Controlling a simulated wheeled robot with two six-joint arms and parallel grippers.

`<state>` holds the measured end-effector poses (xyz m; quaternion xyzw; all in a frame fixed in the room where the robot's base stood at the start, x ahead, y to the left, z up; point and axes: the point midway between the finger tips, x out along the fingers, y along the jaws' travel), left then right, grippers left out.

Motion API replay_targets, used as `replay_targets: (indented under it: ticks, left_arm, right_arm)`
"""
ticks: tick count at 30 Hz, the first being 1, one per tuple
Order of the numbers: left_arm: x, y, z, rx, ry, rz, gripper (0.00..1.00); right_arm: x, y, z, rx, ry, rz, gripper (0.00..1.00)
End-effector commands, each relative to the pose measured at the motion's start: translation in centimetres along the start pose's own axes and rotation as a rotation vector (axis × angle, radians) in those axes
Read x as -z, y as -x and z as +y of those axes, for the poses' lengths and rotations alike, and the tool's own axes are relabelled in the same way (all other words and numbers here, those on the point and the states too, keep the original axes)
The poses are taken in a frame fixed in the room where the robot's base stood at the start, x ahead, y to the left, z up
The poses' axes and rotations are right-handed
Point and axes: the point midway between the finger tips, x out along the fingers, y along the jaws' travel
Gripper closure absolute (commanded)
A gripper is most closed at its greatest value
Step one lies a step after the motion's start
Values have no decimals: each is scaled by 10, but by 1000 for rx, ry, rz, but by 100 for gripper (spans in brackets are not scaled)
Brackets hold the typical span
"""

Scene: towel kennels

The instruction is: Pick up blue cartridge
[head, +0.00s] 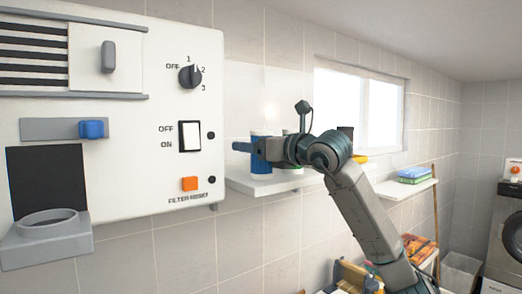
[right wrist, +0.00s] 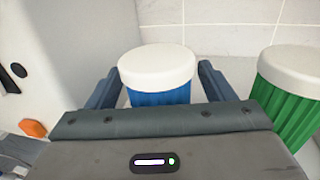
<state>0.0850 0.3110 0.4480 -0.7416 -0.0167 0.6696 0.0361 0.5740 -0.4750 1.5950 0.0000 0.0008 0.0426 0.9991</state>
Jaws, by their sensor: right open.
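The blue cartridge (head: 261,163) stands upright on a white wall shelf (head: 262,185) in the head view. In the right wrist view the cartridge (right wrist: 160,97) has a round white cap and a ribbed blue body. My right gripper (head: 243,147) is at the cartridge. In the right wrist view its open fingers (right wrist: 158,72) stand on either side of the blue body, with gaps visible. The gripper's own body hides the lower part of the cartridge. My left gripper is not in view.
A green cartridge (right wrist: 286,105) with a white cap stands close to the right of the blue one. A white wall panel (head: 130,160) with a knob, switch and orange button (head: 190,184) is on the left. A second shelf (head: 400,190) holds folded cloths.

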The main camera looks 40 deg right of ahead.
Motion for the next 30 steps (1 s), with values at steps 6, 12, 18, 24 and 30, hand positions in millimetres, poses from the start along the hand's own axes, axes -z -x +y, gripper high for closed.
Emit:
replay_targets:
  ticks: [6, 12, 18, 24, 30]
  left_arm:
    - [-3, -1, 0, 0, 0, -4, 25]
    - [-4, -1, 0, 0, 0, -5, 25]
    - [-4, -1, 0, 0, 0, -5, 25]
    - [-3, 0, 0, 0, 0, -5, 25]
    - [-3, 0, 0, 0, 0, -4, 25]
  right_arm:
    - [0, 0, 0, 0, 0, 0, 46]
    - [0, 0, 0, 0, 0, -1, 76]
    - [0, 0, 0, 0, 0, 0, 76]
    - [-6, 0, 0, -1, -2, -2, 76]
    - [-21, 0, 1, -2, -2, -5, 76]
